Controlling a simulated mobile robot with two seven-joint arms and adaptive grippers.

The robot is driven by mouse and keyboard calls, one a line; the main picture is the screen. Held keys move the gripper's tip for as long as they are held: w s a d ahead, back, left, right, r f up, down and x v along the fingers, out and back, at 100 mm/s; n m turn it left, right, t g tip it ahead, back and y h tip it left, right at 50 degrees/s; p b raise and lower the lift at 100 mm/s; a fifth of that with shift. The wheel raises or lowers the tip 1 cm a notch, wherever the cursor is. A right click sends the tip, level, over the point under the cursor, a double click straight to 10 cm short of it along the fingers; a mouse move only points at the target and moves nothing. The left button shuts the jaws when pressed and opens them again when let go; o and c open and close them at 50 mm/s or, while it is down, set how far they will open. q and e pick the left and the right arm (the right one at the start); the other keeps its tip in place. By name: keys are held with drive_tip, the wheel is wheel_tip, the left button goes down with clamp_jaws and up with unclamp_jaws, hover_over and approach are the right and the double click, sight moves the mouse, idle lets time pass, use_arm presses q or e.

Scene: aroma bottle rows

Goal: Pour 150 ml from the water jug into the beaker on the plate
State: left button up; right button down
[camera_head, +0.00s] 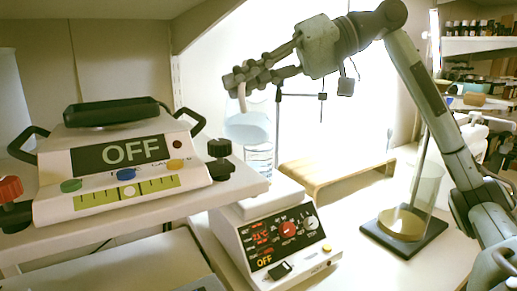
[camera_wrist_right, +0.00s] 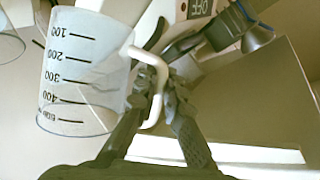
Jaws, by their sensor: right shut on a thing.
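My right gripper (camera_head: 240,84) is shut on the white handle (camera_wrist_right: 152,85) of the clear water jug (camera_head: 247,127). The jug hangs in the air above the stirring hotplate and holds pale blue water. In the right wrist view the jug (camera_wrist_right: 82,72) shows black marks from 100 upward, with the gripper fingers (camera_wrist_right: 158,97) at its handle. The clear beaker (camera_head: 259,158) stands on the hotplate's plate (camera_head: 272,193), just below the jug; the jug partly hides it. I cannot tell its water level or see a stream. My left gripper is not in view.
The hotplate body (camera_head: 282,238) has dials and reads OFF. A larger device (camera_head: 125,165) reading OFF sits on a shelf at left. A thin stand (camera_head: 279,125) rises behind the beaker. A wooden riser (camera_head: 335,173) and a clear cylinder on a dark base (camera_head: 404,232) are at right.

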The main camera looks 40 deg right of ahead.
drive_tip(key=shift+s+a+f, duration=0.1)
drive_tip(key=shift+s, duration=0.05)
drive_tip(key=shift+s+a+f+n+t+h+b, duration=0.45)
drive_tip(key=shift+s+a+n+t+h+b, duration=0.1)
drive_tip(key=shift+s+a+n+b, duration=0.3)
drive_tip(key=shift+s+a+f+n+t+h+b, duration=0.5)
drive_tip(key=shift+s+a+n+b, duration=0.25)
drive_tip(key=shift+n, duration=0.2)
drive_tip(key=shift+s+a+f+n+t+h+b, duration=0.25)
drive_tip(key=shift+s+a+f+n+t+b, duration=0.1)
drive_tip(key=shift+n+b, duration=0.15)
drive_tip(key=shift+s+a+f+n+t+h+b, duration=0.1)
drive_tip(key=shift+s+a+n+t+h+b, duration=0.35)
drive_tip(key=shift+n, duration=0.25)
drive_tip(key=shift+w, duration=0.1)
